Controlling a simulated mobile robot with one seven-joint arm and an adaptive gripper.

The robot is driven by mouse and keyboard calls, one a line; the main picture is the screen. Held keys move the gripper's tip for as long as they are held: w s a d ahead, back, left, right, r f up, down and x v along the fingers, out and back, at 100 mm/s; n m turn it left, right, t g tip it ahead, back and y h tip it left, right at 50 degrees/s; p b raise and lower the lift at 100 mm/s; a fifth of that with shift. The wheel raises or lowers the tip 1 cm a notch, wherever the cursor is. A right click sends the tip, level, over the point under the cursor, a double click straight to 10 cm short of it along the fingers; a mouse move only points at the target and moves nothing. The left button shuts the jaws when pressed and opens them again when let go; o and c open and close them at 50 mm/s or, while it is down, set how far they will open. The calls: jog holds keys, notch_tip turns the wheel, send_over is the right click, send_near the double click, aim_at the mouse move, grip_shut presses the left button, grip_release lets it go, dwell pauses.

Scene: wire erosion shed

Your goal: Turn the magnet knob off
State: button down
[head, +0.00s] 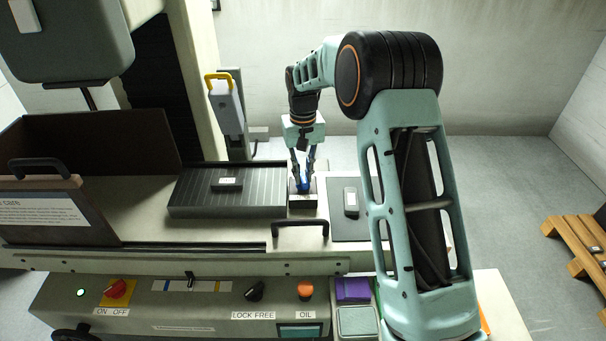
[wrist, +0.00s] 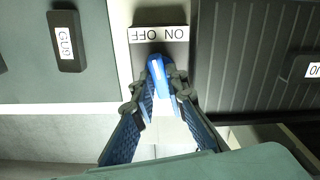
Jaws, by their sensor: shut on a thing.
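The magnet knob (wrist: 158,68) is blue with a white pointer line, beside an upside-down ON OFF label (wrist: 159,33) in the wrist view. The line lies nearly along the picture's vertical, leaning slightly left. I cannot tell exactly which word it points at. My gripper (head: 303,187) points down over the small block right of the ribbed dark chuck plate (head: 190,208) in the head view. In the wrist view my gripper (wrist: 160,92) has its two fingertips shut on the knob, one on each side. In the head view the fingers mostly hide the knob.
Small dark labelled blocks lie on the chuck plate (head: 227,184) and on the dark mat (head: 351,202) to the right. A black handle (head: 300,223) rises in front. The lower panel has a red ON OFF switch (head: 116,289), a black knob (head: 255,290) and an orange button (head: 305,289).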

aim_at(303, 176)
jog(key=n, duration=0.6)
jog(key=shift+r, duration=0.1)
jog(key=shift+w+n, duration=0.1)
jog(key=shift+n, duration=0.2)
dwell(0.3)
jog(key=c, duration=1.9)
grip_release()
jog(key=shift+c, duration=0.2)
notch_tip(303, 176, up, 12)
